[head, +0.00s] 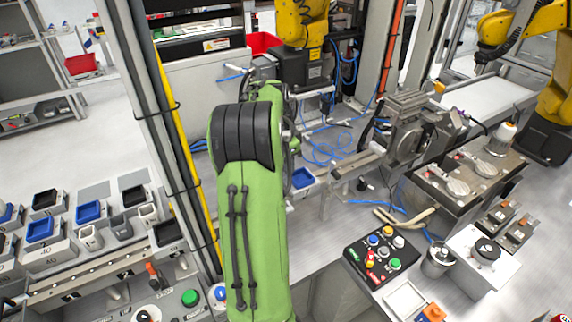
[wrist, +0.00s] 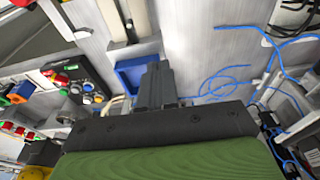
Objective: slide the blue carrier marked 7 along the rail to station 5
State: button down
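A blue open box-like carrier (wrist: 136,72) shows in the wrist view, just beyond my fingers and partly hidden by them. A small blue piece, likely the same carrier, shows in the head view (head: 303,179), right of my green arm. No 7 is readable on it. A grey rail-like beam (head: 345,175) runs up and right from there. My gripper (wrist: 158,75) has its two grey fingers side by side with no visible gap, and nothing shows between them. I cannot tell whether they touch the carrier. My arm hides the gripper in the head view. No station 5 mark is readable.
A black button panel (head: 380,250) and grey fixtures (head: 462,185) stand at right. Blue hoses (head: 325,145) lie beyond the rail. A sloped rack with blue and black bins (head: 88,212) is at left, behind a post with a yellow strip (head: 190,170).

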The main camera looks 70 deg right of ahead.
jog(key=shift+a+f, duration=0.25)
jog(key=shift+f, duration=0.15)
jog(key=shift+w+a, duration=0.25)
jog(key=shift+w, duration=0.05)
jog(key=w+a, duration=0.2)
jog(key=a, duration=0.1)
jog(key=w+a+b, duration=0.1)
jog(key=w+a, duration=0.2)
jog(key=w+a+b, duration=0.1)
jog(key=w+a, duration=0.1)
jog(key=a, duration=0.1)
jog(key=shift+w, duration=0.3)
notch_tip(320, 180, up, 11)
jog(key=p, duration=0.3)
jog(key=shift+f+p, duration=0.15)
jog(key=shift+p, duration=0.15)
jog(key=shift+d, duration=0.1)
